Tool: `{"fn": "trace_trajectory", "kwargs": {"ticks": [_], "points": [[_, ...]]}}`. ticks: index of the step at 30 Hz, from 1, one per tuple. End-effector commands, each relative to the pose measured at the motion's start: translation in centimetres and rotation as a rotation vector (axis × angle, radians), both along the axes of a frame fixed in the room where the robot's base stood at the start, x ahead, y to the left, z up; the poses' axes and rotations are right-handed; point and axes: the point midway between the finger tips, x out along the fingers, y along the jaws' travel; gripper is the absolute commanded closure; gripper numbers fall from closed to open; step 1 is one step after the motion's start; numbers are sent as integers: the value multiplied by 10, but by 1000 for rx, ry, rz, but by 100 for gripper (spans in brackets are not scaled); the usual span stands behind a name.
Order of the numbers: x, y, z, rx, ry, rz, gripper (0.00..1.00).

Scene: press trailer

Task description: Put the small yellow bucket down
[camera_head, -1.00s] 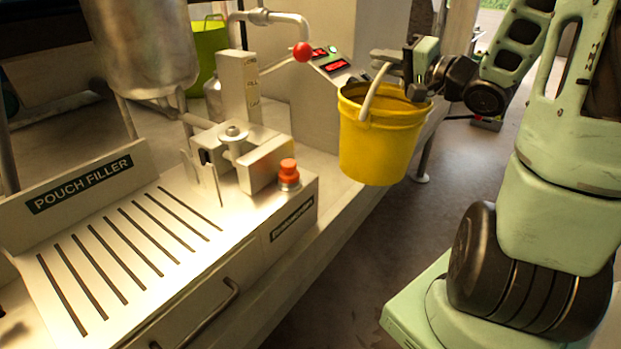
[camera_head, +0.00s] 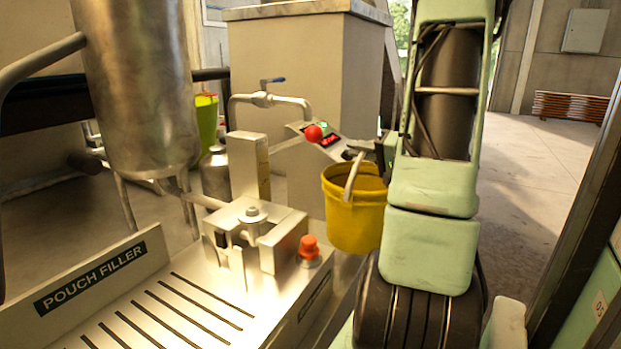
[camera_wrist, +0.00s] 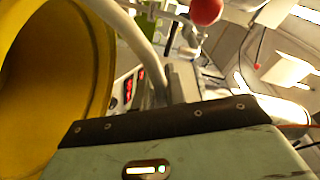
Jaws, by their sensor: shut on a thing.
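The small yellow bucket (camera_head: 355,222) hangs by its pale handle (camera_head: 352,178) to the right of the pouch filler bench in the head view. My gripper (camera_head: 366,150) is shut on the handle at its top; my arm partly hides the gripper and the bucket's right side. The bucket looks upright, and what is under it is hidden. In the wrist view the bucket's yellow rim and inside (camera_wrist: 60,80) fill the left, with the handle (camera_wrist: 135,40) curving down towards my gripper's dark edge.
The pouch filler (camera_head: 100,275) with its slotted metal top and orange button (camera_head: 309,247) stands at the left. A red knob (camera_head: 314,133) and a panel with red displays (camera_head: 330,141) are close behind the bucket. A green bucket (camera_head: 206,120) is farther back. Open floor (camera_head: 530,190) lies at the right.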

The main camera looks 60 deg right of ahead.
Motion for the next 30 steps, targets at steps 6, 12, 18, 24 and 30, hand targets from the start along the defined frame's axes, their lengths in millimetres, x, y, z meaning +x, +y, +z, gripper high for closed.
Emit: {"fn": "trace_trajectory", "kwargs": {"ticks": [6,12,18,24,30], "points": [[58,6,1,-1,-3,6,100],[102,9,0,-1,-1,4,100],[112,9,-23,3,0,-1,100],[112,9,-35,1,1,0,100],[112,9,-63,4,1,0,100]]}}
